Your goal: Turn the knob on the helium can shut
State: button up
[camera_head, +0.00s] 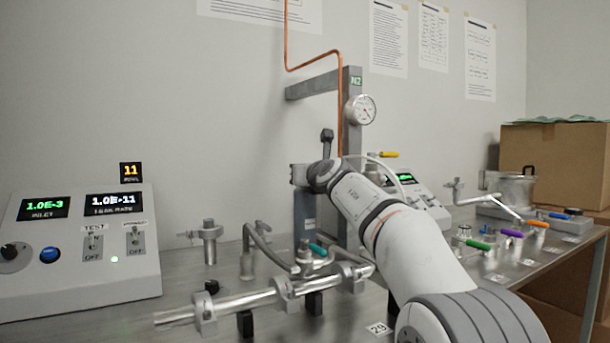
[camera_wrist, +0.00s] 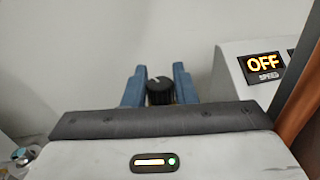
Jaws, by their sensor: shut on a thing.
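In the wrist view, a black round knob (camera_wrist: 159,93) with a white pointer line sits between the two blue fingers of my gripper (camera_wrist: 159,70). The fingers are shut on it, one on each side. The knob's pointer line faces up in the picture, slightly left. The can's body is hidden below the knob by my gripper's housing. In the head view my arm reaches to the back of the bench beside the grey post, and its wrist hides the knob. I cannot make out my fingers clearly there.
A copper pipe (camera_head: 286,40) runs down near the grey post with a gauge (camera_head: 361,110). A control box (camera_head: 80,270) stands left. Metal pipework (camera_head: 240,303) lies in front. Several coloured-handled valves and a cardboard box (camera_head: 555,165) are at right.

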jog(key=shift+f, duration=0.25)
jog(key=o, duration=1)
jog(key=shift+r, duration=0.15)
jog(key=shift+c, duration=0.2)
jog(key=b+v, duration=0.1)
jog(key=v, duration=0.6)
jog(key=shift+s+d+b, duration=0.25)
jog(key=shift+s+b, duration=0.1)
jog(key=shift+b, duration=0.05)
